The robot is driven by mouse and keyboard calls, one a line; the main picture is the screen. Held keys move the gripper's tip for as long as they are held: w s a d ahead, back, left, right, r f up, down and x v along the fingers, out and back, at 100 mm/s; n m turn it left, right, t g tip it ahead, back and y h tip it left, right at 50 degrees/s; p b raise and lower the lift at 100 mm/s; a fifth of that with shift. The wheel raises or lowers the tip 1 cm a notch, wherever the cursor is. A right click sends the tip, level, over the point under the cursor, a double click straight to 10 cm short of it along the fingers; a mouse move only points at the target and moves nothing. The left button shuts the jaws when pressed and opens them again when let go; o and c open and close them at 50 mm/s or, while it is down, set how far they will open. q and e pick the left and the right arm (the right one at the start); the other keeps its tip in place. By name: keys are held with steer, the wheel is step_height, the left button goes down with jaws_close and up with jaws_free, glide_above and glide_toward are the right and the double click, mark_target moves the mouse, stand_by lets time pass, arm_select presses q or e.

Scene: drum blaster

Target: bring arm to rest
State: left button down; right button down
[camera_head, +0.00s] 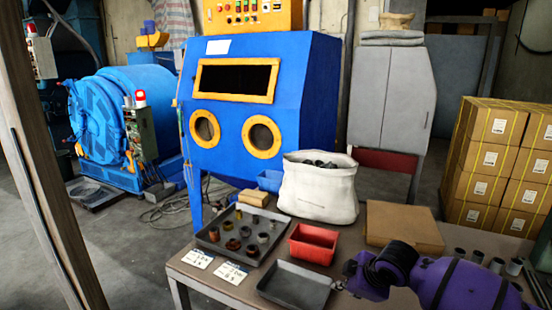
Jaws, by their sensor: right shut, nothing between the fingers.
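My right arm, purple with black joints, comes in from the lower right over the table. My right gripper (340,286) is small and partly hidden by the purple wrist; it is shut and empty, beside the right edge of an empty grey tray (294,288). My left gripper does not show.
The table (205,277) holds a dark tray (213,246) of several small metal parts, a red bin (313,243), a white sack (318,190), a cardboard box (403,228) and several grey cylinders (477,257). A blue blasting cabinet (310,100) stands behind. Stacked cartons (487,160) are at right.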

steer(key=s+a+f+m+t+y+p, duration=0.2)
steer(key=s+a+f+m+t+y, duration=0.15)
steer(key=s+a+f, duration=0.5)
steer(key=s+d+f+m+h, duration=0.1)
steer(key=s+d+f+m, duration=0.2)
steer(key=s, duration=0.9)
steer(key=s+d+f+m+h+p, duration=0.1)
steer(key=s+d+f+m+h, duration=0.1)
steer(key=s, duration=1)
steer(key=s+d+f+m+g+h+p, duration=0.1)
steer(key=s+d+f+m, duration=0.3)
steer(key=s, duration=0.8)
steer(key=shift+s+f+m+h, duration=0.35)
steer(key=shift+f+m+h, duration=0.05)
steer(key=shift+m+h, duration=0.25)
